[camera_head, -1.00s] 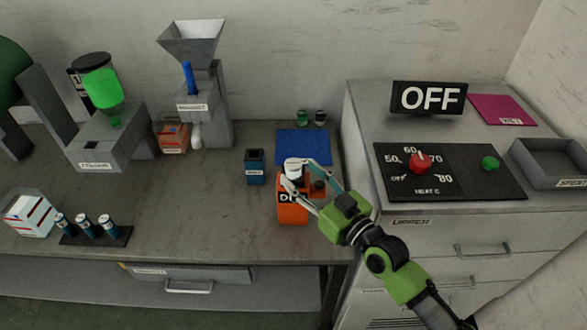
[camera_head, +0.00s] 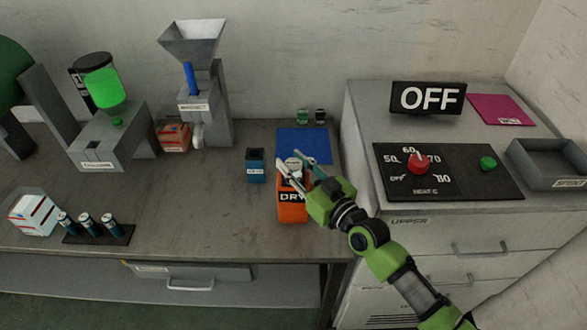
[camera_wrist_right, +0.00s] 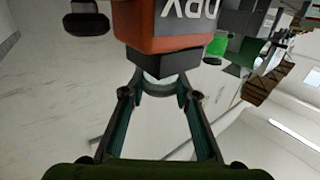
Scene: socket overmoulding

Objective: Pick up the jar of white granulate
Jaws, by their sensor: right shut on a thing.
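A pale, white-topped jar (camera_head: 293,164) shows at the top of the orange dryer box (camera_head: 292,210) marked DRY. My right gripper (camera_head: 290,166) has its fingers on both sides of the jar and is shut on it. In the right wrist view, a pale rounded piece of the jar (camera_wrist_right: 158,88) sits between the fingertips, close to the dark block on the dryer box (camera_wrist_right: 175,30). Most of the jar is hidden by the fingers and the box. I cannot tell whether it still rests on the box. My left gripper is not in view.
A small blue container (camera_head: 255,166) stands left of the dryer. A blue mat (camera_head: 310,145) and two small jars, one green (camera_head: 303,116) and one dark (camera_head: 320,116), are behind. The grey cabinet (camera_head: 405,240) rises at the right.

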